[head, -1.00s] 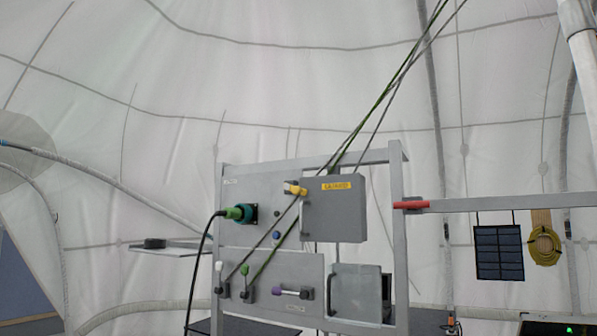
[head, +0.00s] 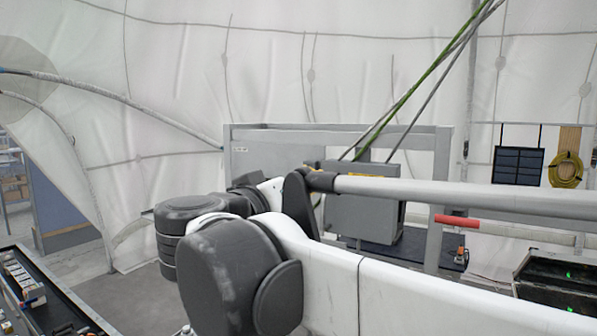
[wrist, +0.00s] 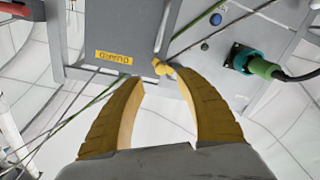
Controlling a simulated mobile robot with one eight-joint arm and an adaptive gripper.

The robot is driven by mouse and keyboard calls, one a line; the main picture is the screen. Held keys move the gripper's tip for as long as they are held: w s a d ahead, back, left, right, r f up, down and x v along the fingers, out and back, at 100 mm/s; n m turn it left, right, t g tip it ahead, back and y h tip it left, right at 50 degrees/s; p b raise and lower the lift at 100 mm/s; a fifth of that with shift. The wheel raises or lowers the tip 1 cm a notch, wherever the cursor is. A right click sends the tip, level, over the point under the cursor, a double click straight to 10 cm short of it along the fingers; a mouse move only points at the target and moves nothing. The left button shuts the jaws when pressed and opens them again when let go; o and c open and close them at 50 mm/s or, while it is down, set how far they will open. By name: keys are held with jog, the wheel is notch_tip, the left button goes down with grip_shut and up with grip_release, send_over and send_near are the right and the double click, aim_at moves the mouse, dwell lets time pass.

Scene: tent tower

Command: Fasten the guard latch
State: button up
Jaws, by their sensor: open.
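The guard is a grey box-like cover with a yellow label, mounted on the panel; in the wrist view the guard (wrist: 118,25) is at upper left, and in the head view the guard (head: 362,218) is partly behind my arm. The yellow latch (wrist: 162,67) shows at the guard's edge in the wrist view, turned at an angle. My gripper (wrist: 160,77) has two curved yellow fingers, spread apart, with the latch just beyond and between their tips. I cannot tell if they touch it. In the head view my arm hides the gripper and most of the latch area.
A green connector (wrist: 262,68) with a black cable and a blue knob (wrist: 215,19) are on the panel. Taut green and grey ropes (head: 425,75) run up from the frame. A red handle (head: 457,221) sticks out to the right. A long tray (head: 55,300) is at lower left.

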jog(key=p+x, duration=0.1)
jog(key=x, duration=0.6)
jog(key=shift+c, duration=0.5)
grip_shut()
